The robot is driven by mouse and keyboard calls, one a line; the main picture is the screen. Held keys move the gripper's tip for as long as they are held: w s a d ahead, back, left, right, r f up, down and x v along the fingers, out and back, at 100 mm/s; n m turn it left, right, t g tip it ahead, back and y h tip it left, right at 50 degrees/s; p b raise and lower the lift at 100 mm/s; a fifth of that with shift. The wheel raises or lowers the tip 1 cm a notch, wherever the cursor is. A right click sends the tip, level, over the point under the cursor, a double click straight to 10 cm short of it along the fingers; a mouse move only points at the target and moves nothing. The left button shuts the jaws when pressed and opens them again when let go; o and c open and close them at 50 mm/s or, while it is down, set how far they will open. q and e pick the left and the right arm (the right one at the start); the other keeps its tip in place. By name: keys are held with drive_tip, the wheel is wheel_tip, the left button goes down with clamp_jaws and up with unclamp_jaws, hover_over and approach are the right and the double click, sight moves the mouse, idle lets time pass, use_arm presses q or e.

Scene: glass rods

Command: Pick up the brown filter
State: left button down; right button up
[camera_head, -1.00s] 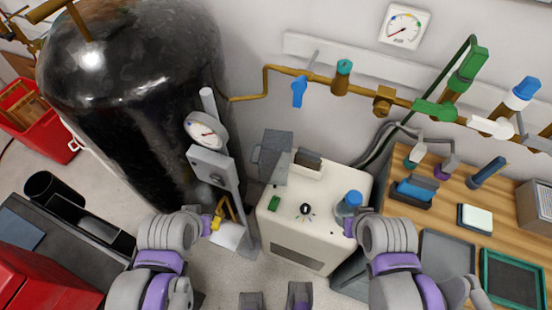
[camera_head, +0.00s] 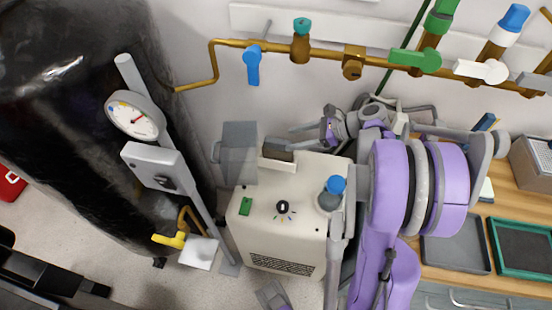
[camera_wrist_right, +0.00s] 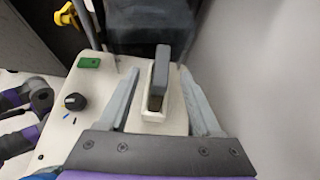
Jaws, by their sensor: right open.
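A small dark grey-brown block (camera_head: 279,151), the piece that best fits the brown filter, stands upright in a white holder (camera_head: 277,164) on top of the cream machine (camera_head: 262,228). In the right wrist view the block (camera_wrist_right: 161,68) rises from the white slot. My right gripper (camera_head: 294,136) is open and reaches in from the right beside the block. In the right wrist view its fingers (camera_wrist_right: 158,72) are spread on either side of the block, with gaps showing, and hold nothing. My left gripper is not clearly in view.
A grey box (camera_head: 238,152) stands just left of the holder. A blue-capped knob (camera_head: 336,186), a black dial (camera_head: 283,206) and a green button (camera_head: 245,206) sit on the machine. Brass piping (camera_head: 330,52) runs along the wall behind. A gauge stand (camera_head: 155,167) is at left.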

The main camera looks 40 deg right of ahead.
sight(282, 140)
drive_tip(key=shift+d+f+m, duration=0.2)
drive_tip(key=shift+d+m, duration=0.2)
drive_tip(key=shift+d, duration=0.2)
drive_tip(key=shift+w+a+f, duration=0.15)
drive_tip(key=shift+w+f, duration=0.05)
drive_tip(key=shift+w, duration=0.1)
drive_tip(key=b+x, duration=0.1)
drive_tip(key=x, duration=0.3)
drive_tip(key=shift+w+a, duration=0.15)
drive_tip(key=shift+w, duration=0.05)
drive_tip(key=x, duration=0.2)
drive_tip(key=b+x, duration=0.1)
drive_tip(key=x, duration=0.1)
drive_tip(key=shift+s+a+f, duration=0.1)
drive_tip(key=shift+a+f, duration=0.3)
drive_tip(key=shift+w+a+f, duration=0.15)
drive_tip(key=shift+w+a, duration=0.05)
drive_tip(key=shift+w, duration=0.1)
clamp_jaws()
